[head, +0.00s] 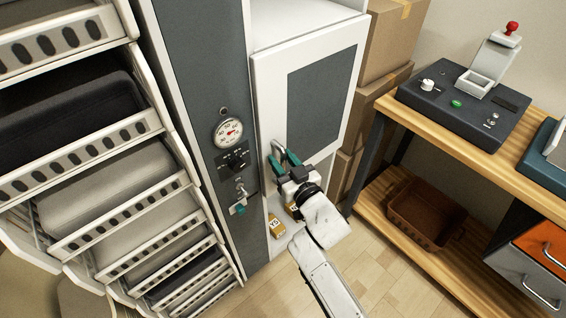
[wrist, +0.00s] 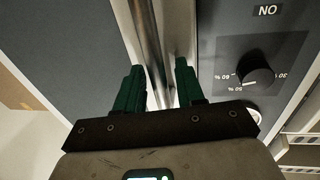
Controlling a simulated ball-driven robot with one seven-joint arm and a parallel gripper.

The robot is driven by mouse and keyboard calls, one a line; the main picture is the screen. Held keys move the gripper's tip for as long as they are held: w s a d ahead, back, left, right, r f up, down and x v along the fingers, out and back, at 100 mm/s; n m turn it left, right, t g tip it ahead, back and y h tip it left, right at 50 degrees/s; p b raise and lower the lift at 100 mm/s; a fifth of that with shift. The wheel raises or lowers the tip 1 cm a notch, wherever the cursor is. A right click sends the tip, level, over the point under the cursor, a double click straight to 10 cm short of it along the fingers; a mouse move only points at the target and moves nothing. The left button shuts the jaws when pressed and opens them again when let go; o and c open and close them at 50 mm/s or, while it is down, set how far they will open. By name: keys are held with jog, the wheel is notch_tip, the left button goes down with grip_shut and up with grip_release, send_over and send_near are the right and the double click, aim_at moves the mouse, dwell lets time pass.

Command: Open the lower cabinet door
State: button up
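The cabinet door (head: 306,105) has a white frame and a grey panel, and stands beside a tall grey column. It looks shut or nearly so; I cannot tell which. My gripper (head: 284,156) is at the door's lower left edge, its green fingers pointing at the door. In the wrist view, the fingers of my gripper (wrist: 160,85) are apart, with a vertical metal handle bar (wrist: 147,35) running between them. No clear contact with the bar shows. The handle is mostly hidden by my gripper in the head view.
A gauge (head: 228,131) and a knob (wrist: 255,76) sit on the column left of the door. Small yellow boxes (head: 276,225) stand below the door. Cardboard boxes (head: 392,45) and a wooden bench (head: 455,140) are at the right. Slotted racks (head: 95,150) fill the left.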

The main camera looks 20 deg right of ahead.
jog(key=shift+c, duration=0.5)
grip_shut()
